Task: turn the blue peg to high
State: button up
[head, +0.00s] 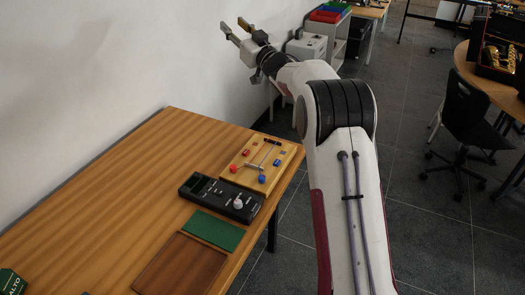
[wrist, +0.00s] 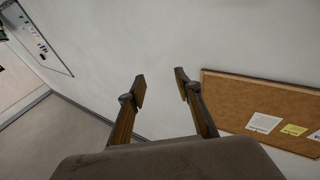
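A light wooden board (head: 258,153) lies near the right end of the table in the head view. It carries a round blue peg (head: 262,179) at its near right edge and a smaller blue piece (head: 276,162) behind it. A thin metal bar crosses the board. No "high" marking is legible at this size. My gripper (head: 232,25) is raised high near the wall, far from the board. In the wrist view my gripper (wrist: 160,80) has its two fingers apart with nothing between them. The board is out of the wrist view.
Red pieces (head: 233,168) also sit on the board. A black device (head: 220,198) with a white knob (head: 238,203), a green mat (head: 213,231) and a brown tray (head: 147,284) lie nearby. A wall (head: 70,80) runs along the back.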

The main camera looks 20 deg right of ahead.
jog(key=s+d+f+m+g+h, duration=0.25)
jog(key=d+f+m+h, duration=0.2)
jog(key=f, duration=0.25)
jog(key=n+g, duration=0.1)
jog(key=g, duration=1.2)
send_near(262, 177)
jog(key=shift+a+f+n+h, duration=0.25)
jog(key=shift+a+f+h, duration=0.1)
jog(key=shift+a, duration=0.05)
jog(key=shift+w+f, duration=0.1)
jog(key=shift+f, duration=0.05)
jog(key=shift+x, duration=3.7)
jog(key=shift+d, duration=0.1)
